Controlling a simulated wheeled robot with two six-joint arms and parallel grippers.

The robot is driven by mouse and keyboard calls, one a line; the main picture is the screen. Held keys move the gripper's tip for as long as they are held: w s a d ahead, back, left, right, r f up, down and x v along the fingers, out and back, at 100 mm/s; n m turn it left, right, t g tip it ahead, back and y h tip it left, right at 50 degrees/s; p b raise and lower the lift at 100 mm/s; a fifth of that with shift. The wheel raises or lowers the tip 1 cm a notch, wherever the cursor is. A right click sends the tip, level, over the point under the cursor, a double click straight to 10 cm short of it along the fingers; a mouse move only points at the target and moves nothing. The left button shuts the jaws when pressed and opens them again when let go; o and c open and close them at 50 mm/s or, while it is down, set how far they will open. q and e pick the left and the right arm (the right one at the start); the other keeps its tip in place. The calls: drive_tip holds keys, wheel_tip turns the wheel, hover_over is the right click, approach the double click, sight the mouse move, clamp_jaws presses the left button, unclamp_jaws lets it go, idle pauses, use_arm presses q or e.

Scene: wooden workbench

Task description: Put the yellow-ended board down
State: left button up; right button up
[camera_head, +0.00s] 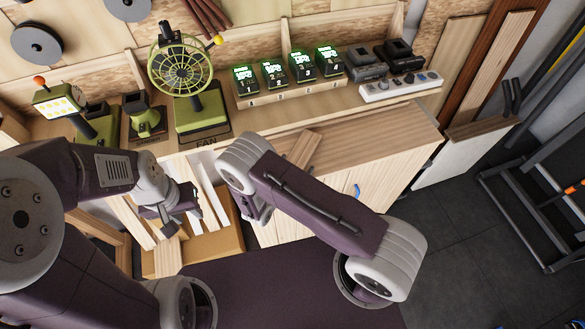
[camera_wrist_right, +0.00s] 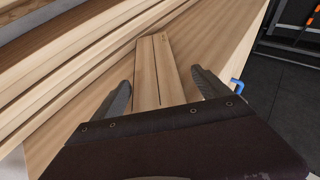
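No yellow end is visible on any board. A short wooden board (camera_wrist_right: 157,72) with thin dark lines lies between the fingers of my right gripper (camera_wrist_right: 163,88) in the right wrist view. Gaps show between it and both fingers, so this gripper looks open. In the head view a board (camera_head: 303,149) shows just behind my right arm, against the bench front; its near end is hidden. My left gripper (camera_head: 184,212) is over the bin at the lower left, beside pale upright boards (camera_head: 209,196). Its fingertips are too small and overlapped to judge.
A cardboard-coloured bin (camera_head: 208,252) stands below the bench edge. On the bench (camera_head: 385,125) are a green fan (camera_head: 190,95), several lit chargers (camera_head: 274,72) and a power strip (camera_head: 402,86). A blue handle (camera_head: 357,190) sticks out from the cabinet.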

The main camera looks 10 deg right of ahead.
drive_tip(key=b+v, duration=0.1)
drive_tip(key=v, duration=1.1)
drive_tip(key=shift+b, duration=0.4)
